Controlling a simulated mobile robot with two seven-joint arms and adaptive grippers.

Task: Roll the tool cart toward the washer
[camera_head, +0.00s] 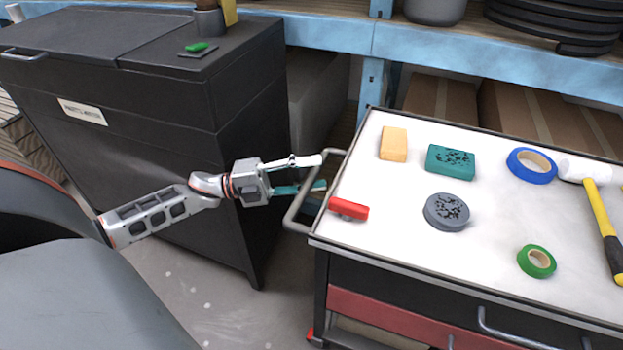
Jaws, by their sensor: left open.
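The tool cart (400,248) stands at the right, with a white top, dark sides and a red drawer front. Its grey tube handle (297,212) sticks out from the cart's left end. The washer (160,145) is a large dark cabinet at the left with a lid and a small white label. My left gripper (322,172) reaches in from the left and is open at the handle. Its fingers overlap the handle bar in the picture; I cannot tell whether they touch it. My right gripper is out of view.
On the cart top lie a red block (348,208), sponge-like blocks, a grey disc (446,211), tape rolls and a yellow-handled hammer (604,230). A blue shelf (450,58) with cardboard boxes stands behind. A strip of grey floor (225,308) lies between washer and cart.

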